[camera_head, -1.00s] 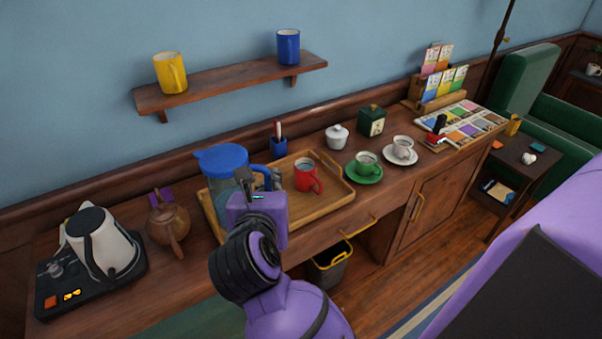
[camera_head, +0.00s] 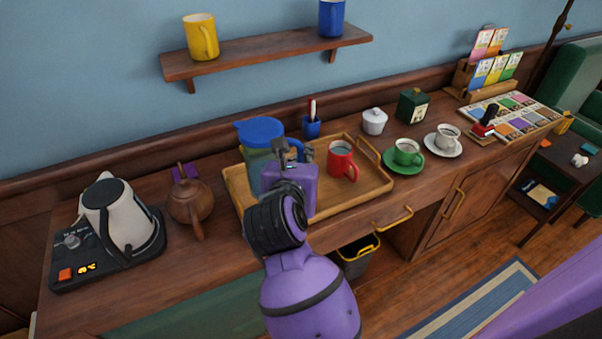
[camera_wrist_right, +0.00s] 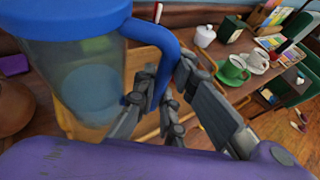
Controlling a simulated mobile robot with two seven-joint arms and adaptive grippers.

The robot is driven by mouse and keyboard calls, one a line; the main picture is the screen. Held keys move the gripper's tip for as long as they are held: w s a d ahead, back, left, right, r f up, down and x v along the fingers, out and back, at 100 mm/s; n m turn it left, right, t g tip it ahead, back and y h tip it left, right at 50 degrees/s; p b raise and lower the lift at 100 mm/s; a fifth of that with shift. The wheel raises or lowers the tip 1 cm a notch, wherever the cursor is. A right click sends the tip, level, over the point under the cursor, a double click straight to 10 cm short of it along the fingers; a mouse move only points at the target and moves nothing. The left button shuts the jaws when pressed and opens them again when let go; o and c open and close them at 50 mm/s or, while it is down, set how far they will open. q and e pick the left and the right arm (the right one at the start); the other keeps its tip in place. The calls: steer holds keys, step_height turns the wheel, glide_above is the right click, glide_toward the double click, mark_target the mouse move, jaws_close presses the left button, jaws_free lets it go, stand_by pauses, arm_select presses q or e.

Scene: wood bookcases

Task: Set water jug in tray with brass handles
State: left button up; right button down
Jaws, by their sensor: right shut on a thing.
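The water jug, clear with a blue lid (camera_head: 259,131) and blue handle, stands over the left part of the wooden tray (camera_head: 360,199) in the head view. My right gripper (camera_head: 286,152) is shut on the jug's handle, at the jug's near right side. In the wrist view the fingers (camera_wrist_right: 163,88) close around the blue handle (camera_wrist_right: 166,55), beside the clear jug body (camera_wrist_right: 92,80). The jug looks about upright. My gripper hides its lower part, so I cannot tell whether its base touches the tray. My left gripper is not in view.
A red mug (camera_head: 340,160) stands in the tray, right of the jug. A brown teapot (camera_head: 188,203) and a kettle (camera_head: 117,215) are to the left. A green cup (camera_head: 407,151) on a saucer is right of the tray. A blue pen cup (camera_head: 311,128) stands behind.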

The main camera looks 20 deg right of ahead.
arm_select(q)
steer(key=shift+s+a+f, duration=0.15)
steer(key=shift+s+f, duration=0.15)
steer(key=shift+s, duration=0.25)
arm_select(e)
steer(key=w+d+f, duration=0.2)
steer(key=w+f, duration=0.5)
steer(key=f, duration=0.3)
steer(key=shift+d, duration=0.2)
steer(key=shift+f, duration=0.2)
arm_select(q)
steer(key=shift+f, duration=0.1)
arm_select(e)
steer(key=c, duration=1.8)
jaws_free()
